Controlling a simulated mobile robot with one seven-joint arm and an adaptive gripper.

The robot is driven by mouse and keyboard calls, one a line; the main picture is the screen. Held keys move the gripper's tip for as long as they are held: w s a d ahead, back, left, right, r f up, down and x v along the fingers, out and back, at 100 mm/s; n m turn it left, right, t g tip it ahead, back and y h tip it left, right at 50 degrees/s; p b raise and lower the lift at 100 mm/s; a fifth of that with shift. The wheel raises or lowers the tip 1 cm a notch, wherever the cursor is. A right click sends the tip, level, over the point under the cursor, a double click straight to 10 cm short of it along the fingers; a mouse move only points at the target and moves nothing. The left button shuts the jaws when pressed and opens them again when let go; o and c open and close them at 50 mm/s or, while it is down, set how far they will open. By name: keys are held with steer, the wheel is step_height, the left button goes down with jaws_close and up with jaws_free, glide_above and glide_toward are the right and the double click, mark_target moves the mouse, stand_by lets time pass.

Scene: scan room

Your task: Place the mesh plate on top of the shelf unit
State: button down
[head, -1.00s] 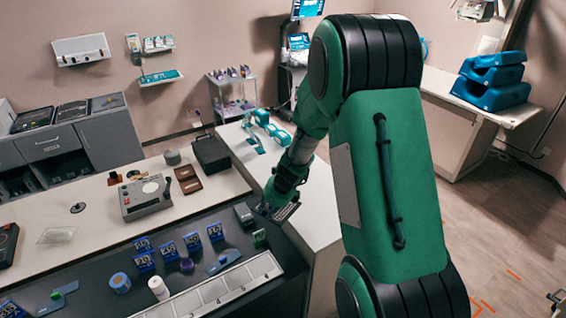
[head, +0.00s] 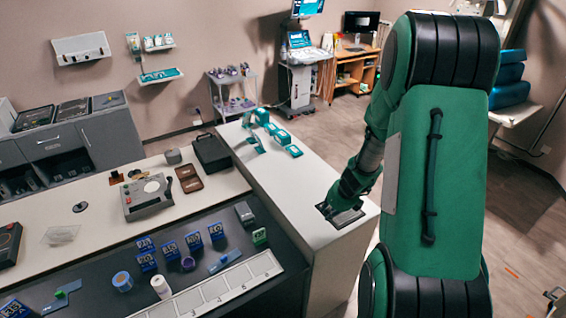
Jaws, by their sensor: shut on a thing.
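My gripper (head: 330,208) is at the end of the green arm, over the near end of a long white-topped unit (head: 283,185), which I take for the shelf unit. The gripper is shut on the dark grey mesh plate (head: 348,218). The plate looks roughly flat and is partly hidden by the gripper. I cannot tell whether it touches the white top or is just above it.
Teal blocks (head: 281,137) stand at the far end of the white top. To the left, a dark counter (head: 222,288) holds blue timers (head: 194,241) and a white divided tray (head: 240,285). A wire cart (head: 232,90) stands behind. The white top's middle is clear.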

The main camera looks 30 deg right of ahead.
steer(key=shift+a+f, duration=0.1)
steer(key=shift+f, duration=2.25)
steer(key=shift+w, duration=0.1)
steer(key=p, duration=0.3)
glide_toward(322, 200)
steer(key=a, duration=0.3)
steer(key=shift+w+f, duration=0.3)
steer(key=shift+w, duration=0.05)
steer(key=shift+f, duration=0.1)
steer(key=shift+f+b, duration=0.3)
steer(key=shift+f, duration=1.3)
steer(key=shift+f, duration=0.2)
steer(key=c, duration=1.5)
jaws_free()
steer(key=shift+a, duration=0.1)
